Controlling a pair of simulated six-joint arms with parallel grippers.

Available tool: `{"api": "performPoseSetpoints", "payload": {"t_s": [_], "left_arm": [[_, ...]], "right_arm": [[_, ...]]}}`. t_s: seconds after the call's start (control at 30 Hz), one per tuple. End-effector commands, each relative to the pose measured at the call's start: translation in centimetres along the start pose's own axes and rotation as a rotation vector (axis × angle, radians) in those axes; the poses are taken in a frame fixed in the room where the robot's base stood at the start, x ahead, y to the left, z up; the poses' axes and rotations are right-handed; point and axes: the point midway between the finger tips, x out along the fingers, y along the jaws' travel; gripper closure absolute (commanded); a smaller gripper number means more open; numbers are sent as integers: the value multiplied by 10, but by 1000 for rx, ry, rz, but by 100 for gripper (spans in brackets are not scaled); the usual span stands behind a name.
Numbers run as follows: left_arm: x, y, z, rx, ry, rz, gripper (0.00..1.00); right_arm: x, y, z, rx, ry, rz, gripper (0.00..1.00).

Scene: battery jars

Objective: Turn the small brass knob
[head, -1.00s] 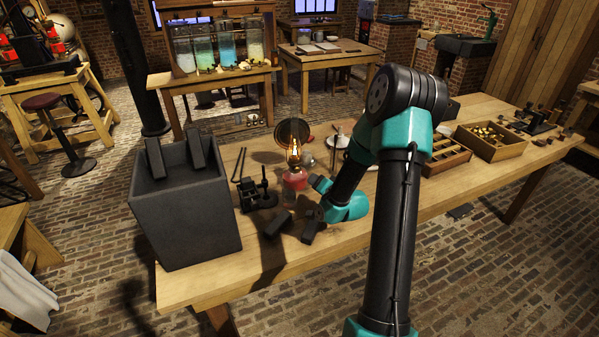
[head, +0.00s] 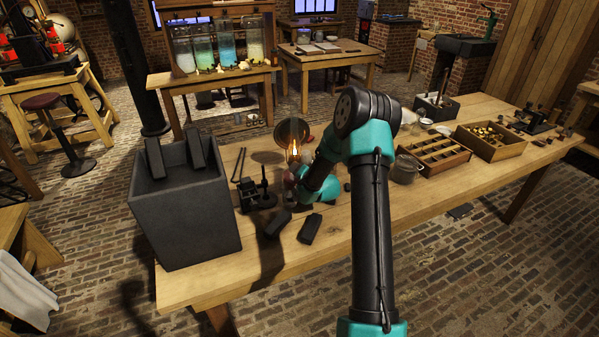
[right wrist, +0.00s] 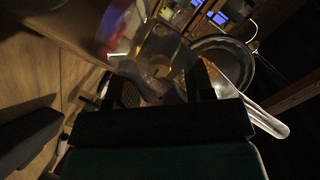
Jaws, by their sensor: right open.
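A lit oil lamp (head: 294,155) stands on the wooden bench, with a round dark reflector behind its flame. Its lower part is mostly hidden by my right gripper (head: 291,176), which is at the lamp's burner and base. In the right wrist view my right gripper (right wrist: 155,88) is open, with its dark fingers on either side of part of the lamp (right wrist: 160,65). I cannot make out the small brass knob, and I cannot tell whether the fingers touch the lamp. My left gripper is not in view.
A dark grey bin (head: 185,218) stands at the bench's left end. Two black blocks (head: 310,229) lie in front of the lamp, and a small black stand (head: 255,193) is to its left. Wooden trays (head: 434,153) are at the right. The bench front is fairly clear.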

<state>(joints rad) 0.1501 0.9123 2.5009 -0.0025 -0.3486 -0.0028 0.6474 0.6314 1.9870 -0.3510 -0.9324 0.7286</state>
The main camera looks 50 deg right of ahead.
Motion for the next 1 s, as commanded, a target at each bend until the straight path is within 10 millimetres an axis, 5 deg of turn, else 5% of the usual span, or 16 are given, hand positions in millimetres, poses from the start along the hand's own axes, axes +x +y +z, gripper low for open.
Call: {"api": "performPoseSetpoints", "payload": {"t_s": [0.2,0.7,1.0], "left_arm": [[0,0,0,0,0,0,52],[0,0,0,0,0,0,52],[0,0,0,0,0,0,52]], "right_arm": [[0,0,0,0,0,0,53],[0,0,0,0,0,0,100],[0,0,0,-25,1,10,100]]}}
